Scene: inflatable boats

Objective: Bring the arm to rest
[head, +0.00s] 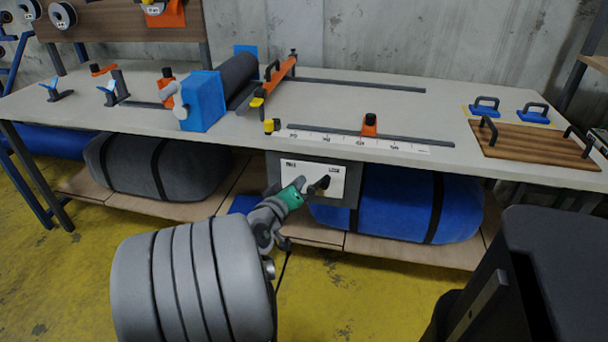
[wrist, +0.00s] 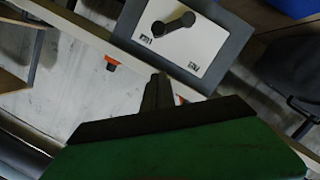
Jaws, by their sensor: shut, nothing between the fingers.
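My gripper (head: 303,184) is in front of the bench in the head view, at the end of a green wrist part. It is close to a white control panel (head: 297,178) with a black lever (head: 321,185), on a grey box under the bench edge. In the wrist view my gripper (wrist: 161,82) is shut and empty, its fingers together. The panel (wrist: 207,52) and its lever (wrist: 175,26) lie beyond the fingertips there. A gap to the panel seems to show, but touch cannot be told for certain.
The bench top (head: 420,110) carries a blue block (head: 203,101), a dark roll, rails and a wooden board (head: 530,144) with handles. Rolled grey (head: 150,167) and blue (head: 400,205) bundles lie on the low shelf. Yellow floor (head: 350,295) is open in front.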

